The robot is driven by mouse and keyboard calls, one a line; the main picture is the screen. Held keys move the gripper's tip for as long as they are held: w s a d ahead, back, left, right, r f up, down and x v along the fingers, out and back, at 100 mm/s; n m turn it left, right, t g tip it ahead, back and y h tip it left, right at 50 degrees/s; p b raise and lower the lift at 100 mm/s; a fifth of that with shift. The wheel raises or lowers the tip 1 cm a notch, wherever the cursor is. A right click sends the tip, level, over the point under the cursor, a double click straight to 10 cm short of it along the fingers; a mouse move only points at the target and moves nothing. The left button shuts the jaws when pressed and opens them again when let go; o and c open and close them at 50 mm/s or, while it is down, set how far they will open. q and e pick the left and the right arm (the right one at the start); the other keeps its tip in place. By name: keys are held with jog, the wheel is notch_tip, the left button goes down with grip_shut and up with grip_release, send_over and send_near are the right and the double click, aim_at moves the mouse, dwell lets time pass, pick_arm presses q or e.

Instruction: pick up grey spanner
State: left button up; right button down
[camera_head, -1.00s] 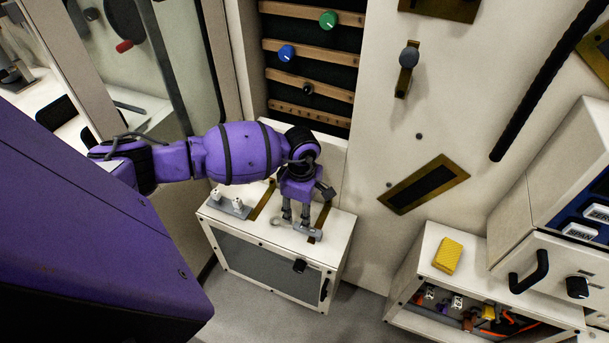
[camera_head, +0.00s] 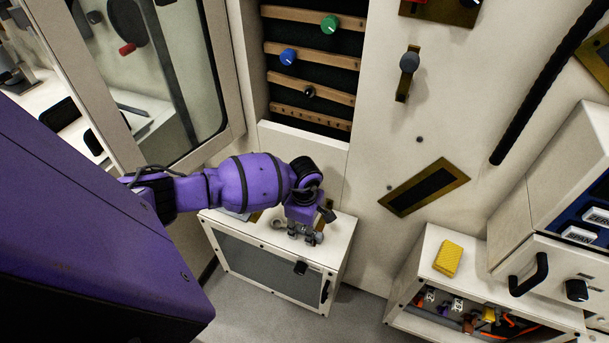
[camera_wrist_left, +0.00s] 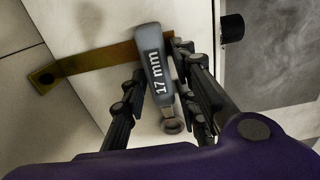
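The grey spanner (camera_wrist_left: 158,72), marked "17 mm", lies on the white cabinet top. In the head view its ring end (camera_head: 278,224) shows just left of my left gripper (camera_head: 305,237), which hides most of the rest. In the left wrist view my left gripper (camera_wrist_left: 162,68) is open, with one finger on each side of the spanner. Small gaps seem to show between the fingers and the spanner. My right gripper is not in view.
The spanner's low white cabinet (camera_head: 268,263) has a dark front panel and a black knob. A brass strip (camera_wrist_left: 90,62) lies on its top. A yellow block (camera_head: 447,258) sits on an open-fronted cabinet (camera_head: 425,292) to the right. Grey floor lies between the cabinets.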

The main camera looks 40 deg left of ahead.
pick_arm(q)
grip_shut()
jog(key=shift+r, duration=0.1)
jog(key=shift+w+r, duration=0.1)
jog(key=shift+r, duration=0.45)
jog(key=s+a+r, duration=0.6)
jog(key=s+r, duration=0.5)
jog(key=s, duration=0.1)
jog(key=shift+s+r, duration=0.4)
jog(key=shift+c, duration=0.6)
grip_release()
grip_shut()
